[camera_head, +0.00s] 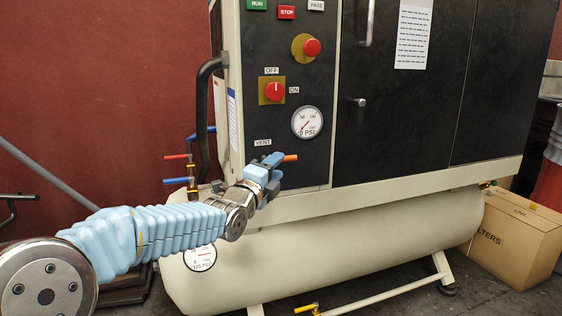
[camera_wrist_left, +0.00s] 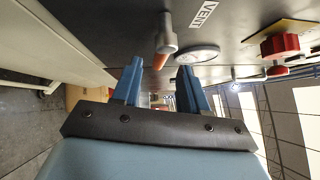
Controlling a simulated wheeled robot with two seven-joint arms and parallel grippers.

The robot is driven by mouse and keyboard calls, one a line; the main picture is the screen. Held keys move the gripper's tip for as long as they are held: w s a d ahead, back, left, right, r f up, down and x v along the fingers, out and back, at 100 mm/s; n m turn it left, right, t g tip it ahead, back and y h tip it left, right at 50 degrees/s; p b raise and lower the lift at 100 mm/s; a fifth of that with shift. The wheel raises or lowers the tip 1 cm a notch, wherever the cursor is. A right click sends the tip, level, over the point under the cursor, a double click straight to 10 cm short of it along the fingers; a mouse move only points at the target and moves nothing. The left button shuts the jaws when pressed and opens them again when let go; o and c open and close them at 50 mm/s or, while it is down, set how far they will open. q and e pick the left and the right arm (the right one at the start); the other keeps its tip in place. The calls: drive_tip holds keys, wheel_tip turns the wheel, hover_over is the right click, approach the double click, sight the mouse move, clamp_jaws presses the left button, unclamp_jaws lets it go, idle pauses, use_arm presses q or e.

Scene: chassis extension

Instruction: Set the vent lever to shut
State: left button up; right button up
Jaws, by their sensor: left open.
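The vent lever's orange handle (camera_head: 290,158) shows just below and to the right of the VENT label (camera_head: 262,142) on the dark panel. It points roughly right in the head view. My left gripper (camera_head: 272,168) is open at the lever and covers its pivot. In the left wrist view the lever (camera_wrist_left: 166,42) has a grey hub at the panel, and its orange end lies in line with the gap between my blue fingertips (camera_wrist_left: 159,69). I cannot tell whether they touch it. My right gripper is out of view.
A pressure gauge (camera_head: 307,122) sits above right of the lever, and a red rotary knob (camera_head: 274,91) is higher. The cream tank (camera_head: 340,258) lies below. Small red and blue valve handles and a black hose (camera_head: 203,110) are at the cabinet's left edge.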

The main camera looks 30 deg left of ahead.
use_arm(q)
drive_tip(key=shift+w+a+r, duration=0.1)
drive_tip(key=shift+w+r, duration=0.1)
drive_tip(key=shift+w, duration=1.35)
clamp_jaws()
